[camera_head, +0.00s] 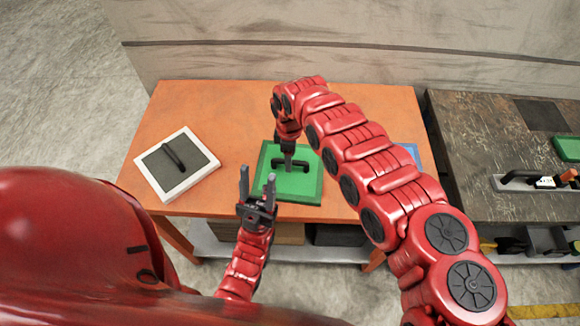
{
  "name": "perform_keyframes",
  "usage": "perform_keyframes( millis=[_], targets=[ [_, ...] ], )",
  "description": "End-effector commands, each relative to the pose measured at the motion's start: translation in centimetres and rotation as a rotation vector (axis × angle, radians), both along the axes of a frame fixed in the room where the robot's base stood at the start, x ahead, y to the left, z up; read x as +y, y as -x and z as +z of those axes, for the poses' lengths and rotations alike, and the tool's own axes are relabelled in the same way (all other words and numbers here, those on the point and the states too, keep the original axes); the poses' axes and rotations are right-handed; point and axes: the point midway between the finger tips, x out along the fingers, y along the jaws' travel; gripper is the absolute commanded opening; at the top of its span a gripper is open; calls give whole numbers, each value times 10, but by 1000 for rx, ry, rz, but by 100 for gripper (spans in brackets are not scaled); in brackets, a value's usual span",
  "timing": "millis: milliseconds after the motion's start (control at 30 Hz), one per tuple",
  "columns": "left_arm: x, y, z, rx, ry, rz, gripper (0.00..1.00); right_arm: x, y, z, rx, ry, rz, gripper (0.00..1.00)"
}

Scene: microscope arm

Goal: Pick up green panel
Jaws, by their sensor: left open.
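The green panel (303,188) lies flat on the orange table, with a dark handle (302,163) on its top. My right gripper (288,167) points down over the panel, at the handle. Its fingers are small and merge with the handle, so I cannot tell whether they are closed on it. My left gripper (258,184) is open and empty, with its two fingers pointing up in the picture. It is at the panel's front left corner and hides a bit of that edge.
A white-framed panel with a grey face (155,162) and dark handle lies on the orange table (215,112) at left. A blue item (412,152) is partly hidden behind my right arm. A dark workbench (470,135) with tools stands at right. A wall rises behind.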

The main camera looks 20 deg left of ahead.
Motion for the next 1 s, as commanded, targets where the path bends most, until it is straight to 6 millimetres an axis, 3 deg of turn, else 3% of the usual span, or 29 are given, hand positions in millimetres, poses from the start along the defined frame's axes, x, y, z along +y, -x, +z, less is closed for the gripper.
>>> perform_keyframes(
  millis=[200,500,800,1000],
  targets=[
    [0,0,5,0,0,0,50,0,1,-21,1,-1,0,57],
    [0,0,5,0,0,0,50,-1,-1,-23,-2,1,-1,55],
    [0,0,5,0,0,0,50,-1,-1,-23,-1,0,-1,1],
    [0,0,5,0,0,0,50,-1,-1,-23,-1,0,-1,0]
  ],
)
